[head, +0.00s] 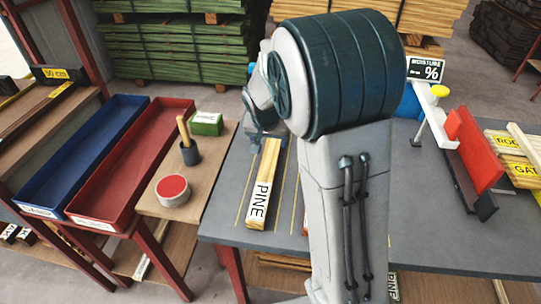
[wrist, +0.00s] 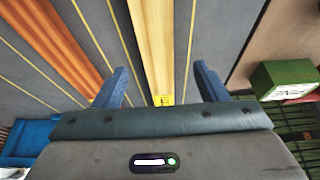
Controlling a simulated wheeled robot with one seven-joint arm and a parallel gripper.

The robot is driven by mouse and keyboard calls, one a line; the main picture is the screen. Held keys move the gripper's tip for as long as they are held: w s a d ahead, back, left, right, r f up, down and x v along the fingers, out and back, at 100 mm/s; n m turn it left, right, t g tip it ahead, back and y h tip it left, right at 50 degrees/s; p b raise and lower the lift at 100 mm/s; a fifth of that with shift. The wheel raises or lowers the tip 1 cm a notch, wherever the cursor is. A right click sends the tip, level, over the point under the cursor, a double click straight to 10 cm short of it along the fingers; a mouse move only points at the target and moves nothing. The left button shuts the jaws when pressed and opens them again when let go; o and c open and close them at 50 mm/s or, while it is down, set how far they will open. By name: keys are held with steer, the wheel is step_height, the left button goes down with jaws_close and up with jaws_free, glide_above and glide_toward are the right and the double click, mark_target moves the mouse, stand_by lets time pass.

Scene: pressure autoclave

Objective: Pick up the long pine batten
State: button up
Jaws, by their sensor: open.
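The long pine batten (head: 264,184) lies on the grey table, with a white label reading PINE at its near end. In the wrist view the light wooden batten (wrist: 155,48) runs between the two blue fingers, with a yellow tag near the palm. My gripper (wrist: 160,85) is open, with one finger on each side of the batten and gaps on both sides. It also shows at the batten's far end in the head view (head: 263,135). I cannot tell how high the fingertips are above the table.
An orange-brown board (wrist: 55,45) lies to the left in the wrist view. Blue (head: 48,205) and red (head: 75,212) trays lie further left.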

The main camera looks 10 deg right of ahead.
mark_target(271, 152)
steer(key=shift+s+x, duration=0.2)
steer(key=shift+x, duration=1.2)
steer(key=shift+s+x, duration=0.2)
steer(key=shift+x, duration=1.15)
steer(key=shift+f, duration=0.15)
steer(key=c, duration=1.3)
